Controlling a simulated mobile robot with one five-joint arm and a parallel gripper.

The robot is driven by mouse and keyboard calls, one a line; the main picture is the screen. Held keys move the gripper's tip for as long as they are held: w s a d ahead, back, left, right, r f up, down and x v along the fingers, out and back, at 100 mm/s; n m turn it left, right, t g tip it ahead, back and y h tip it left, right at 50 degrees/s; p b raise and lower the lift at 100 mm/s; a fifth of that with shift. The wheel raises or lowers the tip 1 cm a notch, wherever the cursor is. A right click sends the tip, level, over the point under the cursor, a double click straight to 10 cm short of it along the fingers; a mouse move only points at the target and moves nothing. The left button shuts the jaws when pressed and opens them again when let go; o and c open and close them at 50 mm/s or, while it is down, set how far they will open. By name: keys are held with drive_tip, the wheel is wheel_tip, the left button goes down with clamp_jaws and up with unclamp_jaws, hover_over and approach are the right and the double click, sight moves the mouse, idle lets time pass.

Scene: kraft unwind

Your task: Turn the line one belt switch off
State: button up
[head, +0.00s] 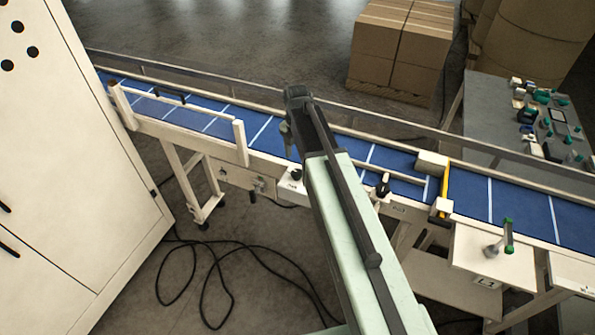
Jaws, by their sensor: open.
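A conveyor with a blue belt (265,130) and white cross lines runs across the view. On its near side are a small black knob (296,174) on a pale housing, a black switch-like part (383,185) on a pale bracket, and a green-handled lever (508,235) on a white plate. My gripper (287,134) is at the end of my arm, over the belt, above and slightly left of the black knob. It looks empty and open, apart from the knob; its fingers are small and dark.
A white cabinet (70,180) stands at left. Pale guard rails (190,113) and a yellow-edged frame (441,190) rise along the conveyor. Black cable (222,270) lies on the floor. Stacked cartons (403,45) and a grey table (490,120) with small parts are behind.

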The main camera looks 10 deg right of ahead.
sight(297, 172)
wheel_tip(297, 172, down, 7)
drive_tip(key=b, duration=0.6)
drive_tip(key=shift+f, duration=0.15)
clamp_jaws()
